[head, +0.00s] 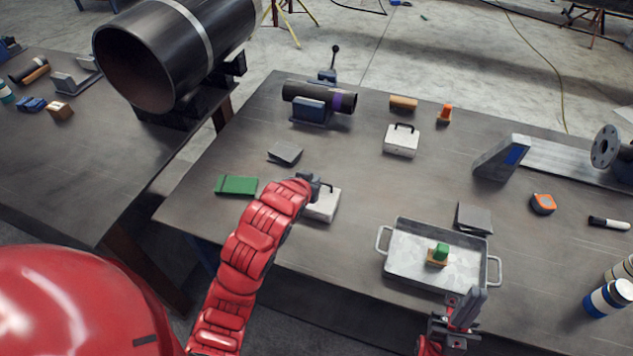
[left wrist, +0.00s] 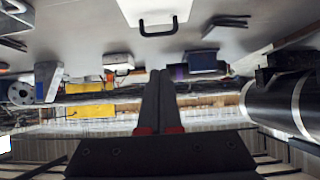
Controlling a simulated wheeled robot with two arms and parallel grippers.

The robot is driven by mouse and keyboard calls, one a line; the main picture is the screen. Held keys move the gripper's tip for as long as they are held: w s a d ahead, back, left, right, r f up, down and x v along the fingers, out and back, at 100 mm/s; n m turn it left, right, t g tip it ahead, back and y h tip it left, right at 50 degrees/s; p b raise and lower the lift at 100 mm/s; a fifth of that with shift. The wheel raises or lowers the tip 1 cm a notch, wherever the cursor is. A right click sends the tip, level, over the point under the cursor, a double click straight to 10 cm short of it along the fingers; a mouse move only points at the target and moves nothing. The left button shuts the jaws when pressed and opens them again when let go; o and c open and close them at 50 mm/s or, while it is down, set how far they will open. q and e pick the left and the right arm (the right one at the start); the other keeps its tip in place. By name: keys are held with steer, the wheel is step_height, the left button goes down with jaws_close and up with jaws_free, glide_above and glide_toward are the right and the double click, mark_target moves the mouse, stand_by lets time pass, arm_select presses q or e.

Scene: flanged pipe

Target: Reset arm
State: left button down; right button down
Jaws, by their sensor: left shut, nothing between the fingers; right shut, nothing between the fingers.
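My left arm comes in from the left in the head view, and its gripper (head: 319,187) is over the table beside a white box (head: 324,205), partly covering it. In the left wrist view, the left gripper's two dark fingers (left wrist: 160,75) lie together with nothing between them. My right gripper (head: 470,303) is at the bottom right of the head view, at the table's front edge, just in front of the metal tray (head: 402,277). It is shut and empty. A small block with a green top (head: 440,251) stands in the tray.
The table (head: 340,245) also holds a green box (head: 236,185), a dark pipe on a blue support (head: 310,108), a second white box (head: 402,140), a tape measure (head: 542,203) and bottles (head: 607,298). A large black pipe (head: 150,60) lies on the left table. The table's middle is clear.

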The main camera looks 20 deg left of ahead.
arm_select(q)
steer(key=p+v, duration=0.3)
steer(key=v, duration=0.2)
steer(key=shift+s, duration=0.1)
